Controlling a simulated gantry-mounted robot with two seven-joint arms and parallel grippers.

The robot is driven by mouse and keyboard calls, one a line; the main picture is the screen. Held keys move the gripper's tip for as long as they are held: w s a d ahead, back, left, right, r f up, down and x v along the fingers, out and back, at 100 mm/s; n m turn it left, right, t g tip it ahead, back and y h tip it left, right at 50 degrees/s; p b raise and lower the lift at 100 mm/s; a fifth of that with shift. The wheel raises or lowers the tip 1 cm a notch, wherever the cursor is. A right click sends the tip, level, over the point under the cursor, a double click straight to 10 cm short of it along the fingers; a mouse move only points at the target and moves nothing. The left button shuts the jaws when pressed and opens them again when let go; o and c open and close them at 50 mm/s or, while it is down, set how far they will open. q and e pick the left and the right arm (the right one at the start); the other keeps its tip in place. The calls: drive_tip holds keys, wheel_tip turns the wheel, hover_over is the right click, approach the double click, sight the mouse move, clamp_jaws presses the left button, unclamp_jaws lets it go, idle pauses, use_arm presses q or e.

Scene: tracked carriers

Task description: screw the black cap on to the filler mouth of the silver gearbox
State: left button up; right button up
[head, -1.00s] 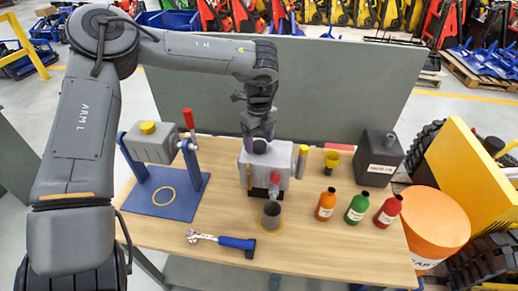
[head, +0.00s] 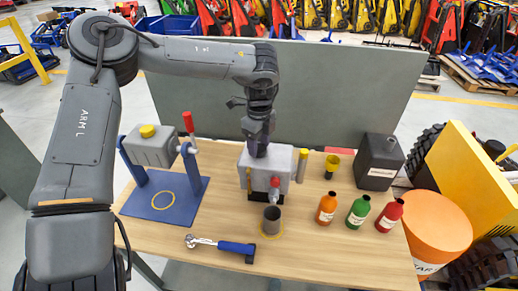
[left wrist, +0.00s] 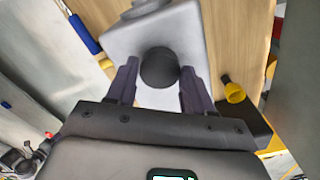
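The silver gearbox (head: 285,167) stands mid-table, and its grey top also fills the upper middle of the left wrist view (left wrist: 125,45). My left gripper (head: 259,150) points down onto the gearbox top. In the left wrist view the round black cap (left wrist: 159,67) lies between its two fingers, which appear to touch it on both sides. The cap is over the gearbox top. It hides the filler mouth, so I cannot tell how far it is screwed on. In the head view the fingers hide the cap. My right gripper is not in view.
A blue stand (head: 162,200) is at left. Several bottles (head: 357,211), a yellow funnel (head: 333,162) and a black canister (head: 379,162) are at right. A panel (head: 350,90) rises behind the table.

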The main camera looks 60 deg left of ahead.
use_arm(q)
drive_tip(key=c, duration=0.3)
drive_tip(key=shift+r+p, duration=0.15)
drive_tip(key=shift+p, duration=0.15)
drive_tip(key=m+p, duration=0.3)
drive_tip(key=m, duration=0.1)
drive_tip(key=shift+r, duration=0.15)
drive_tip(key=shift+m+p, duration=0.3)
drive_tip(key=shift+m, duration=0.7)
drive_tip(key=m, duration=0.2)
drive_tip(key=shift+m+p, duration=0.3)
drive_tip(key=shift+p, duration=0.1)
drive_tip(key=shift+f+m, duration=0.25)
drive_tip(key=shift+m, duration=0.35)
